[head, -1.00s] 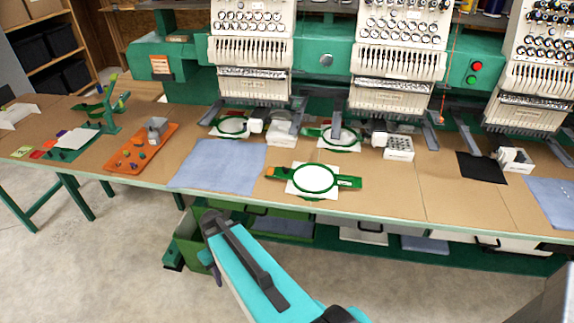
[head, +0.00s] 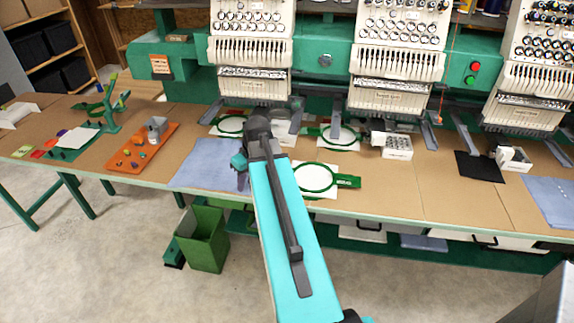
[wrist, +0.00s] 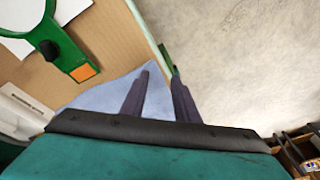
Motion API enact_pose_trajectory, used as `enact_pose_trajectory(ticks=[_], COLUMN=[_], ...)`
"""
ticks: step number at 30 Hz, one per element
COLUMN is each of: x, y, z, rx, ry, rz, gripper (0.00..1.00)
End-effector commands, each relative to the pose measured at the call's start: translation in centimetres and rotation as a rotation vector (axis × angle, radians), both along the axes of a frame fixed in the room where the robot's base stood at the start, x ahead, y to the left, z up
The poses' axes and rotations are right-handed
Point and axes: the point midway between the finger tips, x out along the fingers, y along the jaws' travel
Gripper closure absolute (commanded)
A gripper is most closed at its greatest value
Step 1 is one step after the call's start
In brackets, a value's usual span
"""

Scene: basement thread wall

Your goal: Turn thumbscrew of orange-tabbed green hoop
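The green hoop (head: 334,180) with white fabric lies near the table's front edge in the head view. My arm hides its left end there. In the wrist view the hoop (wrist: 62,48) is at the upper left, its orange tab (wrist: 83,72) pointing down right. In the head view my gripper (head: 242,181) is partly hidden by my arm, left of the hoop and over the blue cloth.
Blue cloth (head: 205,162) lies left of the hoop. An orange tray (head: 140,150) with small parts is further left. Embroidery machine heads (head: 250,55) stand behind, with more hoops beneath them. A green bin (head: 203,240) stands on the floor. Bare table lies right of the hoop.

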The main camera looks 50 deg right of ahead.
Motion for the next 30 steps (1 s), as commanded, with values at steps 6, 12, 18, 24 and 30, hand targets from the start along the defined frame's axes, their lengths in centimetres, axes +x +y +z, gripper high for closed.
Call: enact_pose_trajectory(ticks=[6,12,18,24,30], x=[-2.6,-5.8,-8.3,-9.1,-9.1], y=[-6.8,-12.2,-15.4,-16.2,-16.2], z=[4.6,8.6,11.3,12.2,12.1], rx=[-0.022,-0.051,-0.077,-0.085,-0.084], ry=[-0.060,-0.108,-0.138,-0.147,-0.146], rz=[-0.007,-0.005,0.002,0.006,0.007], gripper=[0.72,0.72,0.72,0.72,0.72])
